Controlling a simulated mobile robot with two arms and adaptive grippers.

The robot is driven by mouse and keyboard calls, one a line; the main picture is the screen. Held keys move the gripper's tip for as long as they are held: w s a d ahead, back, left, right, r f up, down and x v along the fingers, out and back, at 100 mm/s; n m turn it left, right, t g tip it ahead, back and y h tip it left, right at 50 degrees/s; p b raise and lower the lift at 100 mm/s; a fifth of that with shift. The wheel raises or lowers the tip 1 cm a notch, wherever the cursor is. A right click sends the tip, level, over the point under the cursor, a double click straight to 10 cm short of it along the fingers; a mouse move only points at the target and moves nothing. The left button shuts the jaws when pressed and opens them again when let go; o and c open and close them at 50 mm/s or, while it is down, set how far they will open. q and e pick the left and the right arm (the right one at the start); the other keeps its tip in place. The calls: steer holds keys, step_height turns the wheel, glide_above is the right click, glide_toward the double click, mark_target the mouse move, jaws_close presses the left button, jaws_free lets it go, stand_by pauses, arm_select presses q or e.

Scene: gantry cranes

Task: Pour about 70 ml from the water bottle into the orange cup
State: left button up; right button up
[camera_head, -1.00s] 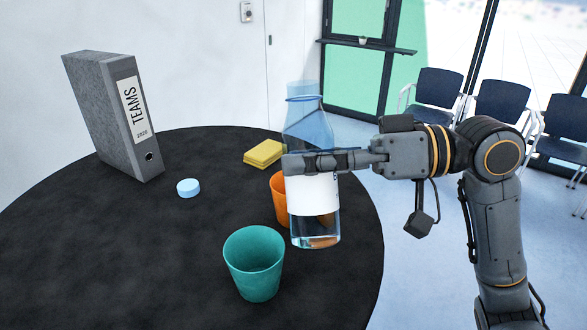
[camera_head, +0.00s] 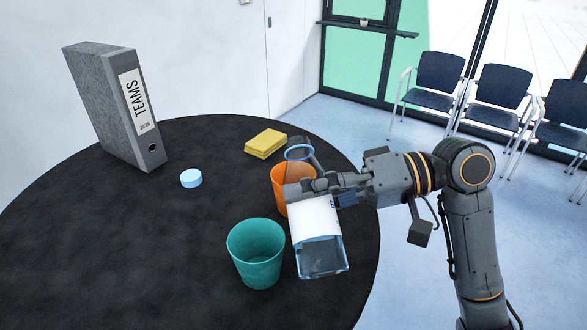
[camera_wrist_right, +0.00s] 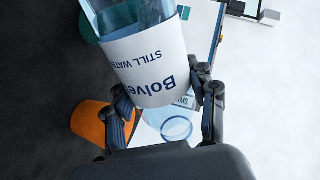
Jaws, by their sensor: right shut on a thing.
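My right gripper (camera_head: 305,188) is shut on the water bottle (camera_head: 319,240), a clear bottle with a white label and a blue neck ring. The bottle is tilted, its base toward the front and its neck toward the back, held above the table's right side. Water shows inside near the base. The orange cup (camera_head: 279,180) stands upright just behind and left of the bottle, partly hidden by the gripper. In the right wrist view the bottle's label (camera_wrist_right: 150,65) shows between the fingers, with the orange cup (camera_wrist_right: 92,122) beside them. I cannot see any water flowing. My left gripper is not in view.
A teal cup (camera_head: 256,250) stands on the dark round table (camera_head: 120,240) close left of the bottle. The table's left front is clear.

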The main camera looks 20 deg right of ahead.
steer(key=shift+f+m, duration=0.5)
steer(key=shift+f, duration=0.15)
steer(key=shift+w+r+g+p, duration=0.1)
steer(key=shift+r+g+p, duration=0.15)
steer(key=shift+p, duration=0.45)
steer(key=shift+w+f+m+p, duration=0.3)
steer(key=shift+m+p, duration=0.3)
steer(key=shift+p, duration=0.25)
steer(key=shift+w+r+m+g+p, duration=0.1)
steer(key=shift+r+m+g+p, duration=0.45)
steer(key=shift+p, duration=1.15)
steer(key=shift+s+r, duration=0.1)
steer(key=shift+s, duration=0.1)
steer(key=shift+s+r+p, duration=0.1)
steer(key=shift+s+p, duration=0.2)
steer(key=shift+p, duration=0.05)
steer(key=shift+r+m+p, duration=0.15)
steer(key=shift+m+p, duration=0.1)
steer(key=shift+p, duration=0.2)
